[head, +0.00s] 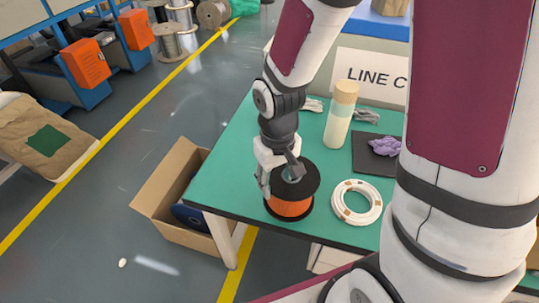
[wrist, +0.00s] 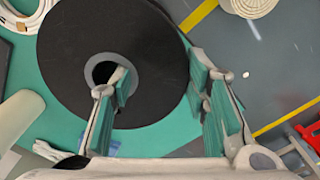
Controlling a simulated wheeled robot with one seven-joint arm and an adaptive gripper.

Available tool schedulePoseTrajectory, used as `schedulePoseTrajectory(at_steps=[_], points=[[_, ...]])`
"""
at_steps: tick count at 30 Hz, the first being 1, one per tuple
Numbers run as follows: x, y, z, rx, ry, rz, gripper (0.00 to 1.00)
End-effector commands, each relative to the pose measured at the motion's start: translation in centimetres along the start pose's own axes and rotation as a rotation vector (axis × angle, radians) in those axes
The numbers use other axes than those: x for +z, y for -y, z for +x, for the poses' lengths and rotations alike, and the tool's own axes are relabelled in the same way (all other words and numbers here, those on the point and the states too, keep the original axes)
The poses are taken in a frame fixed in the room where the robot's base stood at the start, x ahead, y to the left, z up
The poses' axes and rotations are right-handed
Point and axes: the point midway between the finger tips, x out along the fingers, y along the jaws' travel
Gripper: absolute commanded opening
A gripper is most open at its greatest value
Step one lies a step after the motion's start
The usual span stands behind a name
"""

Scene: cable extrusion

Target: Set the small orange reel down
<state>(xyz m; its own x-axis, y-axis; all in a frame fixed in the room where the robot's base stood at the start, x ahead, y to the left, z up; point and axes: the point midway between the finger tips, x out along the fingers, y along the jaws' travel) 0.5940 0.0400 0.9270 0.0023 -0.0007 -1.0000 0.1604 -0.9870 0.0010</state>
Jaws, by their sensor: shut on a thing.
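The small orange reel (head: 290,208) has orange winding between black flanges and is upright at the table's near left edge. Its black top flange (wrist: 70,70) with a grey-ringed centre hole fills much of the wrist view. My gripper (head: 279,178) comes down on it from above. In the wrist view my gripper (wrist: 163,76) has one finger at the centre hole and the other outside the rim, shut on the reel's side. The green table (head: 225,170) is under it. I cannot tell whether the reel's underside touches the table.
A white coil (head: 345,208) lies close to the reel's right. A pale bottle (head: 338,122) and a dark mat (head: 366,160) with a purple glove (head: 385,146) are behind. An open cardboard box (head: 165,190) stands on the floor left of the table.

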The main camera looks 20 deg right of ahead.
Motion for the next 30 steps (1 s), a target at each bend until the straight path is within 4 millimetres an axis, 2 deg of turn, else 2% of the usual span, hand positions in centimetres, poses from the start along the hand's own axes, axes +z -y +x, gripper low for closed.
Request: schedulePoseTrajectory(at_steps=[1, 9, 15, 20, 27, 30], points=[[-1.3, -0.3, 0.1, 0.000, 0.001, 0.001, 0.00], [-7.7, -1.6, 0.7, 0.000, 0.000, 0.002, 0.00], [-10.8, -2.2, 1.0, 0.000, 0.002, 0.000, 0.00], [-11.5, -2.4, 1.3, 0.000, 0.003, 0.000, 0.00], [-11.4, -2.3, 4.1, 0.000, 0.005, 0.000, 0.00], [-11.5, -2.4, 4.6, 0.000, 0.002, 0.000, 0.00]])
